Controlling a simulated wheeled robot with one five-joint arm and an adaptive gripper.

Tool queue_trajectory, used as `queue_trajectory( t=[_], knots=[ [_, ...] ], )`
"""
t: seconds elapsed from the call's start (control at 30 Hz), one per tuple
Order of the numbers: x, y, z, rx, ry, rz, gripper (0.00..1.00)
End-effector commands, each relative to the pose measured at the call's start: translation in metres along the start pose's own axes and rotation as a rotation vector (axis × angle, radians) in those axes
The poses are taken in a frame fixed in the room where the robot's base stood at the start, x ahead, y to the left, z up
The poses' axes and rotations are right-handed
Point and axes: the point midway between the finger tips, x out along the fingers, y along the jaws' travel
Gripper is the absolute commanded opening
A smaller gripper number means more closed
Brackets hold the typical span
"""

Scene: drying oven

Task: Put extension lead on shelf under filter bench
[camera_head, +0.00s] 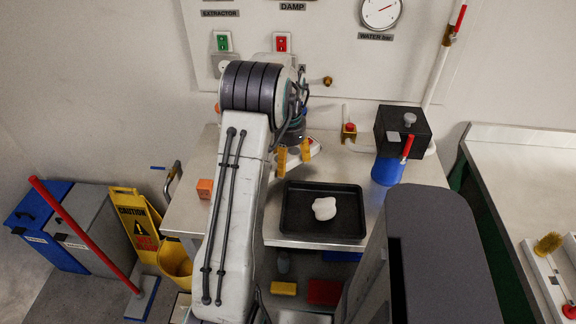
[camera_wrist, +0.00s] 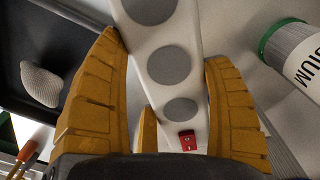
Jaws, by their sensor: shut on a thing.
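The extension lead (camera_wrist: 165,70) is a white bar with round grey sockets and a red switch. My gripper (camera_wrist: 162,60) is shut on it, with a yellow finger on each side. In the head view my gripper (camera_head: 293,157) is over the back of the steel bench (camera_head: 255,232), and a small white part of the lead (camera_head: 315,147) shows beside the fingers. I cannot tell whether the lead touches the bench top. Below the bench top is a low shelf area, partly hidden by my arm; I cannot tell whether this is the filter bench.
A black tray (camera_head: 290,225) with a white lump (camera_head: 324,208) lies on the bench front. A black box (camera_head: 403,130) and a blue container (camera_head: 387,170) stand right. Under the bench are yellow (camera_head: 284,288) and red (camera_head: 324,292) items. A caution sign (camera_head: 135,218) stands left.

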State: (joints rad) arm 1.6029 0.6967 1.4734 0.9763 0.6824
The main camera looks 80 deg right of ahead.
Motion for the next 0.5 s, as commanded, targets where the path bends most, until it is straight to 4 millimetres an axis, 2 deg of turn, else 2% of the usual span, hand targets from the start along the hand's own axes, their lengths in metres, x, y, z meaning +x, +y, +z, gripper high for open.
queue_trajectory(
  t=[0.27, 0.5],
  knots=[
    [0.009, -0.002, 0.000, 0.000, -0.002, 0.002, 0.39],
    [0.036, -0.002, 0.000, 0.000, -0.001, 0.001, 0.39]
  ],
)
